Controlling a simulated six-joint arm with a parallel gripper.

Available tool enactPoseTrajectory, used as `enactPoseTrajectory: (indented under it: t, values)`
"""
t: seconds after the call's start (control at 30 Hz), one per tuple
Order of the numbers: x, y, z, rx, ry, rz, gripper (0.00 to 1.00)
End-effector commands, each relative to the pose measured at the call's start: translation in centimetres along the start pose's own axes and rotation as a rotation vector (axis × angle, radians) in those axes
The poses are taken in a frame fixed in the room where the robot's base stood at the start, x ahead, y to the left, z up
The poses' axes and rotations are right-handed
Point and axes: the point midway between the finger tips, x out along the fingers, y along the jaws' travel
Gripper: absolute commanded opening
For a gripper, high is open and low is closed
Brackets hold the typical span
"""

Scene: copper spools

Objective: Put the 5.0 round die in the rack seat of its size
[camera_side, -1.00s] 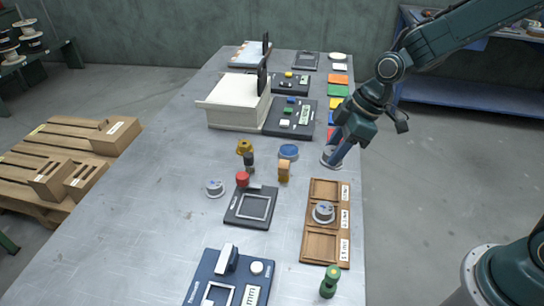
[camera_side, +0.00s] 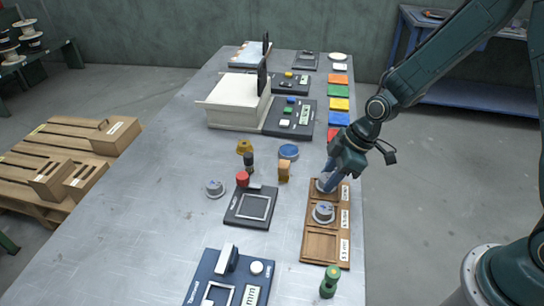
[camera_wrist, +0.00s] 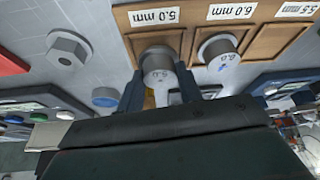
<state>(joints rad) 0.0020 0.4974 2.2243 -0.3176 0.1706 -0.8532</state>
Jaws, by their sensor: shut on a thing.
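The wooden rack (camera_side: 309,222) has three seats in a row; the wrist view shows their labels, 5.0 mm (camera_wrist: 157,15), 6.0 mm and 5.5 mm. My gripper (camera_side: 327,178) is shut on a grey round die (camera_wrist: 157,66) at the far seat, the one labelled 5.0 mm. The die's top marking reads like 5.0. Its lower edge overlaps that seat; I cannot tell whether it touches the seat floor. In the side view my fingers partly hide the die (camera_side: 326,186). Another grey die (camera_side: 323,212), marked 6.0, sits in the middle seat. The near seat (camera_side: 320,245) is empty.
A dark framed plate (camera_side: 237,217), an orange block (camera_side: 284,170) and a blue round piece (camera_side: 288,152) lie left of the rack. A green piece (camera_side: 328,283) stands at its near end.

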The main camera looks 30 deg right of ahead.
Motion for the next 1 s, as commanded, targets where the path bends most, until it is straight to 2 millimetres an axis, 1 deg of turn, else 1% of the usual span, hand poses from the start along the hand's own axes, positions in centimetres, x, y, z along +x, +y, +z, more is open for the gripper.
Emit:
enactPoseTrajectory:
  t: [0.03,0.13,0.4,0.7,0.73,0.8,0.83,1.0]
  values:
    - [0.41,-0.04,0.17,0.000,-0.001,-0.002,0.04]
    - [0.75,0.00,0.28,-0.001,0.001,0.001,0.04]
    - [0.78,0.01,0.30,-0.001,0.001,0.001,0.04]
    - [1.36,0.00,0.55,0.000,0.000,0.001,0.04]
    - [1.35,-0.01,0.57,0.000,0.000,0.000,0.41]
    - [1.33,-0.01,0.57,0.000,0.000,0.000,0.55]
    - [1.33,-0.01,0.57,0.000,0.000,0.000,0.57]
    - [1.32,-0.01,0.56,0.000,0.000,0.000,0.57]
